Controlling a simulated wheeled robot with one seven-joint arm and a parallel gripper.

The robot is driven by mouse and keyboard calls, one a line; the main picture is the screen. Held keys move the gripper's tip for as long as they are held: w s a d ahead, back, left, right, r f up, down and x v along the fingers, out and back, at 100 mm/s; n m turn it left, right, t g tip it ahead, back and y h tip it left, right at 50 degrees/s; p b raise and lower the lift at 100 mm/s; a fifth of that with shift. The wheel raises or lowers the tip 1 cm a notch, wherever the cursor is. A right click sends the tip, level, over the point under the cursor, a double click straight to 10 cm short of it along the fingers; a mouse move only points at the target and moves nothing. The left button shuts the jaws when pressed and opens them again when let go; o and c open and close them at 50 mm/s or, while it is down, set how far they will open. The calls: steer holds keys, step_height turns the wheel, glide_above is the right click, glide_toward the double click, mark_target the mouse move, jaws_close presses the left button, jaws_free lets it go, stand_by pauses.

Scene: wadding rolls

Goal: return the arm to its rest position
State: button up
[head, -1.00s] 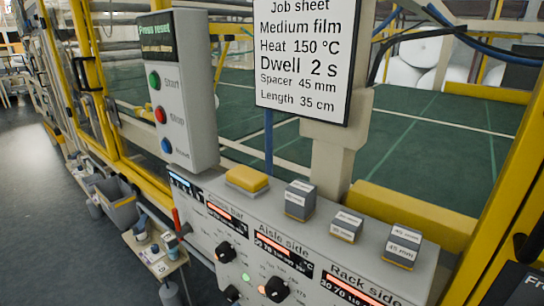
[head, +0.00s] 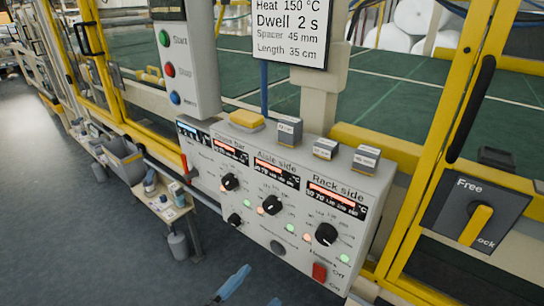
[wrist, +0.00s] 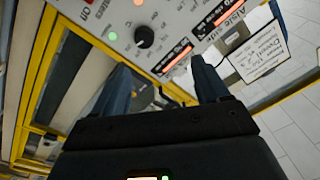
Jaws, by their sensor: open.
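My gripper (head: 252,289) shows at the bottom edge of the head view, with its blue fingers in front of and below the control panel. In the wrist view my gripper (wrist: 163,78) has its two blue fingers spread apart with nothing between them. The grey control panel (head: 208,168) stands beyond it, with black knobs and lit displays. The rest of my arm is out of the head view.
A red switch (head: 320,271) sits low on the panel. A Free/Lock handle (head: 478,225) is at right. A small table (head: 165,210) stands left, with open floor before it.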

steer(key=s+d+r+n+t+y, duration=0.1)
steer(key=s+d+n+t+y, duration=0.15)
steer(key=s+d, duration=0.45)
steer(key=s+d+r+n+t+y, duration=0.2)
steer(key=s+d+n+t, duration=0.15)
steer(key=d, duration=0.85)
steer(key=s+d+r+n+g+y, duration=0.1)
steer(key=s+d+n+g+y, duration=0.1)
steer(key=s, duration=0.5)
steer(key=s+d+r+n+g+y, duration=0.1)
steer(key=s+d+n+g+y, duration=0.1)
steer(key=s, duration=0.4)
steer(key=s+d+r+n+g+y, duration=0.2)
steer(key=s+n, duration=0.2)
steer(key=s, duration=0.3)
steer(key=shift+s+n+y, duration=0.3)
steer(key=shift+s+y, duration=0.05)
